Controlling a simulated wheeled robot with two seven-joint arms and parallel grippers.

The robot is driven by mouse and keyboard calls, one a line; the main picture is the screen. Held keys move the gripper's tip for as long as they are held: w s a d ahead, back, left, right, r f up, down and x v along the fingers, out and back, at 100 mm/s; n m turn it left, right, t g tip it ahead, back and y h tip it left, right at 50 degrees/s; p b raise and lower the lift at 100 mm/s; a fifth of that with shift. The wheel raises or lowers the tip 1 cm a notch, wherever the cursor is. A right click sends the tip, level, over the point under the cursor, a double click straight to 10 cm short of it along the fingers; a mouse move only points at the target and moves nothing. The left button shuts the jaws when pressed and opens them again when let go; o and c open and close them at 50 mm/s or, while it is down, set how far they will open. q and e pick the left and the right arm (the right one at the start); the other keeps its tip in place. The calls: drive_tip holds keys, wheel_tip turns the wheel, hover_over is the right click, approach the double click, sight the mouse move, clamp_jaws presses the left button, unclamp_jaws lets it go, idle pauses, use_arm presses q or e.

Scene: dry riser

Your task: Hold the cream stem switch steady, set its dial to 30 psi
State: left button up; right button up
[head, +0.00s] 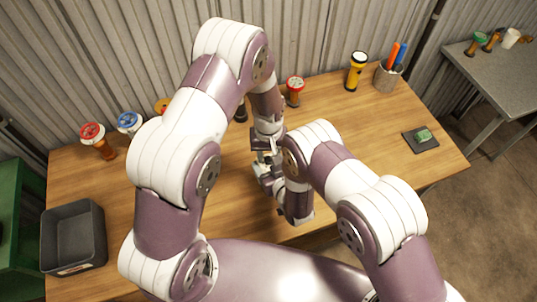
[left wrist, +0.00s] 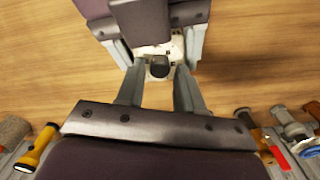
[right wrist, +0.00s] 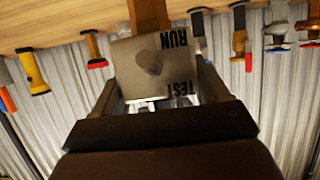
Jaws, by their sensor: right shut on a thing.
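The switch is mostly hidden behind my arms in the head view. In the right wrist view its pale face plate (right wrist: 172,68) shows the words RUN and TEST, with a round grey knob (right wrist: 150,62) on it. My right gripper (right wrist: 160,90) is shut on the switch, one finger on each side of the plate. In the left wrist view the switch shows as a cream body (left wrist: 176,50) with a dark round dial (left wrist: 159,68). My left gripper (left wrist: 158,72) is open, its fingertips on both sides of the dial, with gaps visible. No dial reading is legible.
Red-capped (head: 93,133), blue-capped (head: 129,121) and red-topped (head: 294,86) fittings stand along the back. A yellow flashlight (head: 356,70) and a pen cup (head: 388,78) are back right. A dark pad (head: 421,140) lies right; a grey bin (head: 72,238) is left.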

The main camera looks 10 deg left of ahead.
sight(269, 159)
use_arm(q)
drive_tip(key=shift+f, duration=0.5)
clamp_jaws()
drive_tip(key=shift+m, duration=1)
unclamp_jaws()
wheel_tip(269, 159, up, 12)
